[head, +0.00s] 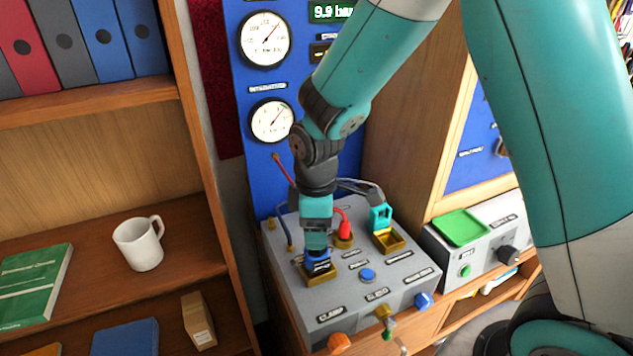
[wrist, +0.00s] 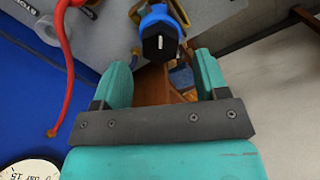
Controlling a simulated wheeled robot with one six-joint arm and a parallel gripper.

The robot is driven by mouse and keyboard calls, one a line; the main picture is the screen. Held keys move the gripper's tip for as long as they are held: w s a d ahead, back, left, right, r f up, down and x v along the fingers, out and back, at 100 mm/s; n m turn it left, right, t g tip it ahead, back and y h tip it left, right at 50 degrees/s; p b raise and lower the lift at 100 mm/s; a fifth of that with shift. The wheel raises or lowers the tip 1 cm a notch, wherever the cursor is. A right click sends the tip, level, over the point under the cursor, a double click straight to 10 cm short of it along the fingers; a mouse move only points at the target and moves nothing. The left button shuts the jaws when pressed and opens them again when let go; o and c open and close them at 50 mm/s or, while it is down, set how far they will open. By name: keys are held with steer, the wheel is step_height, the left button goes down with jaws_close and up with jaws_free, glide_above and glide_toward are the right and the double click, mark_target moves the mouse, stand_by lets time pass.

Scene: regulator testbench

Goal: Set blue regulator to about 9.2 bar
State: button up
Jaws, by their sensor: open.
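The blue regulator (head: 318,263) sits in a brass-edged recess on the grey bench top, directly below my gripper (head: 316,245) and partly hidden by it. In the wrist view the regulator (wrist: 160,38) shows a blue body and a black end face with a short white mark. My gripper (wrist: 162,68) is open; its two teal fingers are spread wide to either side, with visible gaps to the regulator. I cannot tell the exact depth between them. A green display (head: 333,11) on the blue panel reads 9.9, its unit cut off by my arm.
Two dial gauges (head: 264,40) (head: 271,121) hang on the panel. A red plug-like part (head: 345,230) and a teal part (head: 381,218) stand close by. A red cable (wrist: 66,70) runs left of my fingers.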

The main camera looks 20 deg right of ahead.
step_height(320, 180, up, 14)
steer(key=b, duration=0.1)
steer(key=shift+b, duration=0.4)
steer(key=shift+f, duration=0.1)
steer(key=s+a+f+m+y+b, duration=0.1)
steer(key=s+a+m+y, duration=0.1)
steer(key=s, duration=0.7)
steer(key=s+a+f+m+y+b, duration=0.1)
steer(key=s+m, duration=0.3)
steer(key=s, duration=0.5)
steer(key=shift+s+a+f+y, duration=0.2)
steer(key=shift+s+a+y, duration=0.2)
steer(key=shift+a+y, duration=0.3)
steer(key=shift+a, duration=0.1)
jaws_close()
